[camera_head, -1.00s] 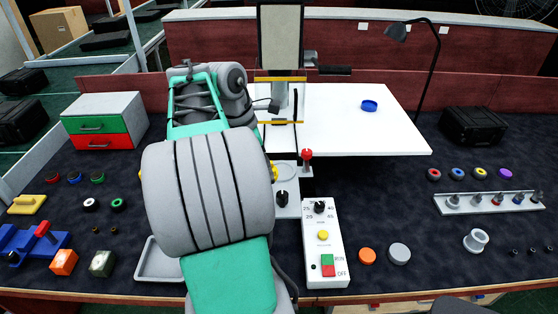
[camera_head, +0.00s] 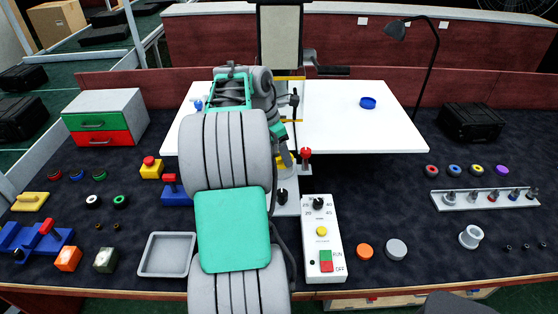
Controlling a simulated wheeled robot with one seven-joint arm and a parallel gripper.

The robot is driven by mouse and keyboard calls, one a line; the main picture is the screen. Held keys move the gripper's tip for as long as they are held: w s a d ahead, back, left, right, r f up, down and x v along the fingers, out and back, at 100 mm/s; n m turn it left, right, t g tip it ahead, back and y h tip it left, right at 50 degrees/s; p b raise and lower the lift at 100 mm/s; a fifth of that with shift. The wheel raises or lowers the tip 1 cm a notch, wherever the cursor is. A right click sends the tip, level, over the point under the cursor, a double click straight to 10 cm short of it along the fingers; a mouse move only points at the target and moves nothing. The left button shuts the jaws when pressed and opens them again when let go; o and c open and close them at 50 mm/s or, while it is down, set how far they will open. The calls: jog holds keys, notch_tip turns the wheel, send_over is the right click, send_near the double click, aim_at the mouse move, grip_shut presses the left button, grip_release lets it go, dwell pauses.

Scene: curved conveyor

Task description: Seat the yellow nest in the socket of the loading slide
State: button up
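The loading slide (camera_head: 287,206) is a grey plate on the dark bench, just left of the control box, partly hidden by my arm. A yellow piece (camera_head: 281,172), probably the nest, shows at the slide's far end beside my arm. I cannot tell whether it is held, resting loose or seated. The socket is not clearly visible. My wrist is bent down over this spot and my arm covers the fingers of my gripper (camera_head: 286,157), so its opening cannot be read.
A red-knobbed post (camera_head: 305,158) stands close right of the slide. The control box (camera_head: 322,240) is nearer. An empty grey tray (camera_head: 146,256) and a yellow box with a red button (camera_head: 151,168) lie left of my arm. A white table (camera_head: 350,125) is behind.

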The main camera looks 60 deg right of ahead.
aim_at(278, 156)
jog(key=shift+w+d+f, duration=0.2)
jog(key=shift+w+f, duration=0.05)
jog(key=shift+f, duration=0.05)
jog(key=f, duration=0.3)
jog(key=shift+w+d+f, duration=0.1)
jog(key=shift+w+f, duration=0.1)
jog(key=shift+f, duration=0.1)
jog(key=o, duration=1.4)
jog(key=p+v, duration=0.3)
jog(key=v, duration=0.9)
jog(key=w+a+r+m+t+h, duration=0.1)
jog(key=w+a+r+m, duration=0.1)
jog(key=w+a, duration=0.6)
jog(key=w+a+m+t, duration=0.2)
jog(key=w+a+t, duration=0.15)
jog(key=a, duration=1.05)
jog(key=s+a+f+m+t+y, duration=0.1)
jog(key=a+f+m, duration=0.1)
jog(key=a, duration=1)
jog(key=s+a+f+m+t+y, duration=0.1)
jog(key=s+a+f+m+y, duration=0.1)
jog(key=a, duration=1)
jog(key=shift+f+m+y, duration=0.3)
jog(key=shift+f+m, duration=0.05)
jog(key=shift+m, duration=0.55)
